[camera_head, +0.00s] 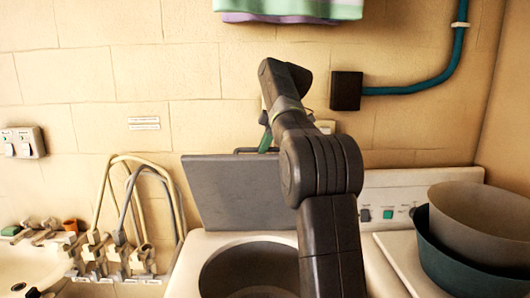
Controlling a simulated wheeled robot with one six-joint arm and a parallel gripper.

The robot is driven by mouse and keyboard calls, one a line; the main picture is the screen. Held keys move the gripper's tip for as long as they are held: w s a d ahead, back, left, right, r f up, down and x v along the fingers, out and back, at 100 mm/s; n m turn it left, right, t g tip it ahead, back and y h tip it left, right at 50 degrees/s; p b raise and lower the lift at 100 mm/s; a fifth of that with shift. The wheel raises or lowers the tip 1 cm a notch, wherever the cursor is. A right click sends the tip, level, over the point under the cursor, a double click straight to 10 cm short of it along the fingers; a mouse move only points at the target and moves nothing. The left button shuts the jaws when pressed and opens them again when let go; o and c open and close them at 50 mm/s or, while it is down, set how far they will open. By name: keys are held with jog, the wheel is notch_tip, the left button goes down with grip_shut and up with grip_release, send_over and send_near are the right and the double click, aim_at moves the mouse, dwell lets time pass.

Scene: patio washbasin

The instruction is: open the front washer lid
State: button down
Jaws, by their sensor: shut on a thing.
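The grey washer lid (236,197) stands upright at the back of the washer, above the open round tub (245,268). A dark bar handle (246,150) runs along its top edge. My gripper (265,143) is at that handle, with a green finger showing beside the bar. It is shut on the handle. My own arm hides the right part of the lid and the exact contact.
The control panel (387,208) with knobs is at right. Stacked basins (480,222) stand on the washer's right side. Hoses and taps (118,255) crowd the left. A black box (346,91) with a teal pipe (430,82) is on the wall; cloth (290,10) hangs above.

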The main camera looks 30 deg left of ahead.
jog(key=shift+w+a+f, duration=0.1)
jog(key=shift+w+a, duration=0.2)
jog(key=shift+w, duration=0.25)
jog(key=shift+w+a+f, duration=0.1)
jog(key=shift+w+a, duration=0.2)
jog(key=shift+w, duration=0.2)
jog(key=c, duration=1.5)
grip_release()
jog(key=shift+w+a, duration=0.1)
jog(key=shift+w, duration=0.05)
jog(key=shift+o, duration=0.5)
jog(key=shift+w+a+f, duration=0.2)
jog(key=shift+w, duration=0.15)
jog(key=d+r, duration=0.1)
jog(key=d, duration=0.3)
jog(key=d+r+b, duration=0.1)
jog(key=d, duration=0.4)
jog(key=w+d+r+b, duration=0.1)
jog(key=d, duration=0.3)
jog(key=shift+d+r, duration=0.1)
jog(key=shift+d, duration=0.1)
